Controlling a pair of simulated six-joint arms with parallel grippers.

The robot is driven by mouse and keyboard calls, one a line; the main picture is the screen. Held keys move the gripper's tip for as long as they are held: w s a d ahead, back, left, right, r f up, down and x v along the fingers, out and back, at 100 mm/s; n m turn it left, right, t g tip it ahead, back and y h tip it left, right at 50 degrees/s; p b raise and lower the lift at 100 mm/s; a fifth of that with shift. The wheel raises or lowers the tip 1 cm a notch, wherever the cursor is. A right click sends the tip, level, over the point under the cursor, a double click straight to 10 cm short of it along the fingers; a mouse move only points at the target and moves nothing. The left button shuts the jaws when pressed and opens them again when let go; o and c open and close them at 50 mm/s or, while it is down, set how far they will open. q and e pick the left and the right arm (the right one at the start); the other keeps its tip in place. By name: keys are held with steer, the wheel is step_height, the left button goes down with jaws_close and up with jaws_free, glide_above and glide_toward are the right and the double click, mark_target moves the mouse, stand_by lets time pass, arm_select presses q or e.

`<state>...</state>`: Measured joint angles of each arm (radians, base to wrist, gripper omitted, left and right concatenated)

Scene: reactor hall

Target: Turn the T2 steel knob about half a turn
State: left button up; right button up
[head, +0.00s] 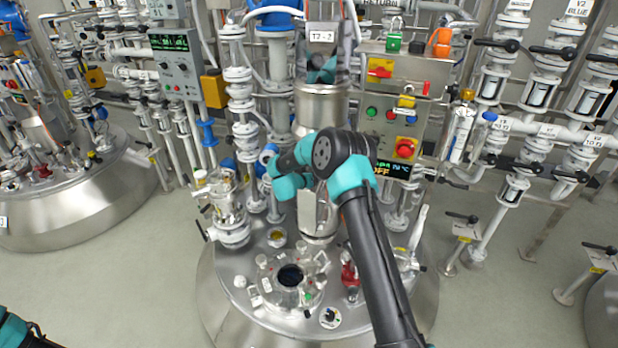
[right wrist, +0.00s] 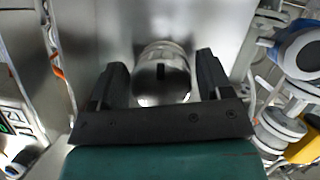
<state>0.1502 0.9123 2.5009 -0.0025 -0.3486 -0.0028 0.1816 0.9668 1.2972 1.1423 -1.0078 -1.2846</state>
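In the right wrist view, a round steel knob (right wrist: 162,68) with a dark mark on its face stands out from a smooth steel surface (right wrist: 185,20). My right gripper (right wrist: 160,70) is open, with one black finger on each side of the knob. A gap shows between each finger and the knob, so it is not gripped. In the head view my right arm reaches to the column under a sign (head: 320,37) that reads about "T2 - 2". My own wrist hides the knob and the right fingertips there. Only part of my left arm shows at the lower left.
A control panel (head: 385,85) with buttons is close to the right of my arm. White flanged pipes (head: 240,100) and a blue-rimmed gauge (right wrist: 300,52) are close on the other side. Glass and metal fittings (head: 292,280) crowd the vessel lid below. Bare floor (head: 130,275) lies to the left.

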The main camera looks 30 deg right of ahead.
steer(key=shift+o, duration=0.7)
steer(key=shift+a, duration=0.15)
steer(key=v, duration=1.2)
